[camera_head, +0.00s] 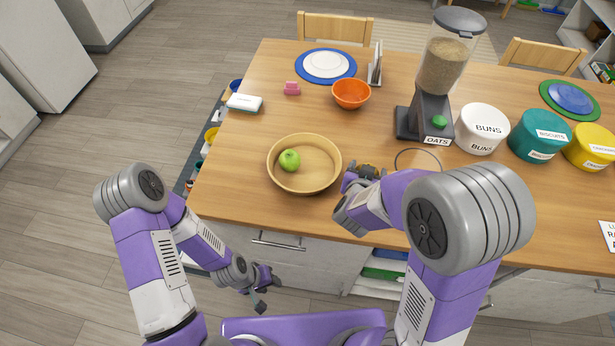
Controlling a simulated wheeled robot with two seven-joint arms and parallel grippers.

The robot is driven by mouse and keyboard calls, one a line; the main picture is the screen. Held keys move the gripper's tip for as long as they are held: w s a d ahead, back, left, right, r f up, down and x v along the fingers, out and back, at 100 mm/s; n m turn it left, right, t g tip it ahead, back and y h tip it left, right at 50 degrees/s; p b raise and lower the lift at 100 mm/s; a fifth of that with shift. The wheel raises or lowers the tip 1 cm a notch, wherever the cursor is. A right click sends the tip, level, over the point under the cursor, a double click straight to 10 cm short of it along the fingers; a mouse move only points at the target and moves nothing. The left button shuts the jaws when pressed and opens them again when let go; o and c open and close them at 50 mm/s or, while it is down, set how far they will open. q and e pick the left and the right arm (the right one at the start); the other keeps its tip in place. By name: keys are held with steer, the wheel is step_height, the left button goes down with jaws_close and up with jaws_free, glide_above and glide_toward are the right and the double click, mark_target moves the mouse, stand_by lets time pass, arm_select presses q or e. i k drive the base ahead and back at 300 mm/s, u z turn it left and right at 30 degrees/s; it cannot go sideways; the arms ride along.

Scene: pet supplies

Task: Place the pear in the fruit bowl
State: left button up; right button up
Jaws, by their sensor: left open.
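The wooden fruit bowl (328,178) stands near the front edge of the table. A round green fruit (290,160) that looks like an apple lies inside it, toward the left. I cannot make out a pear for certain. My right gripper (366,172) is just right of the bowl, low over the table. A small brownish shape shows at its fingers; I cannot tell if it is a held fruit or part of the gripper. My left gripper (262,288) is open and empty, below the table's front edge, in front of the drawers.
An orange bowl (351,94), a pink item (292,89) and a white box (244,103) stand behind the fruit bowl. An oats dispenser (433,118) and labelled tubs (482,130) stand to the right. The table left of the fruit bowl is clear.

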mark_target(317, 178)
steer(key=u, duration=1.7)
steer(key=k, duration=0.75)
steer(key=z, duration=1)
steer(key=i, duration=0.5)
